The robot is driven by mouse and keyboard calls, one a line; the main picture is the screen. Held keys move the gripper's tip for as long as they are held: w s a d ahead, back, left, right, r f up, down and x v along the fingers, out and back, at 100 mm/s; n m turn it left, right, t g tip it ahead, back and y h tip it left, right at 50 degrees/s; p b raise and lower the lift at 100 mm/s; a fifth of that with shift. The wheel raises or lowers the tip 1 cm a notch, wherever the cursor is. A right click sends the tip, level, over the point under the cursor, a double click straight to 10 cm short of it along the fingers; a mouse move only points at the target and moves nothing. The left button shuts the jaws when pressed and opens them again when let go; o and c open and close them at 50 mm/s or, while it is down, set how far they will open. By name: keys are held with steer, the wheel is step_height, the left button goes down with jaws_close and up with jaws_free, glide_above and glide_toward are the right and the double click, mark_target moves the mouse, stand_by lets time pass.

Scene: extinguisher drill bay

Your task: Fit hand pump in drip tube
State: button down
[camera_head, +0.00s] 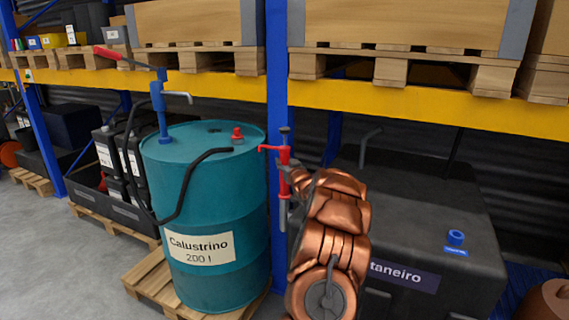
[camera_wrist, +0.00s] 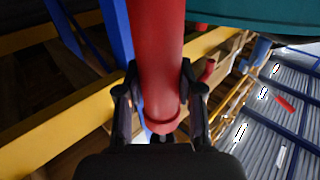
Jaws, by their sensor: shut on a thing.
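The red hand pump (camera_head: 284,156) is upright in front of the blue rack post, with a dark knob on top and a red spout pointing left. My gripper (camera_head: 291,168) is shut on its body, mostly hidden behind my copper-coloured arm in the head view. In the wrist view the two black fingers (camera_wrist: 158,75) clasp the red pump (camera_wrist: 155,35) from both sides. A slim grey tube (camera_head: 283,214) shows below the pump's red part. I cannot tell whether it is the drip tube or part of the pump.
A teal drum (camera_head: 225,215) on a pallet stands left, with a blue pump (camera_head: 161,115), a black hose and a red cap (camera_head: 237,133). A black tank (camera_head: 440,215) with a blue cap (camera_head: 456,237) is right. The yellow shelf beam (camera_head: 420,110) runs above. Floor is free at left.

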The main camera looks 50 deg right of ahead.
steer(key=shift+f, duration=0.1)
steer(key=c, duration=0.7)
jaws_free()
steer(key=shift+o, duration=0.2)
steer(key=shift+f, duration=0.1)
steer(key=b+v, duration=0.5)
steer(key=v, duration=0.4)
stand_by(0.8)
stand_by(0.5)
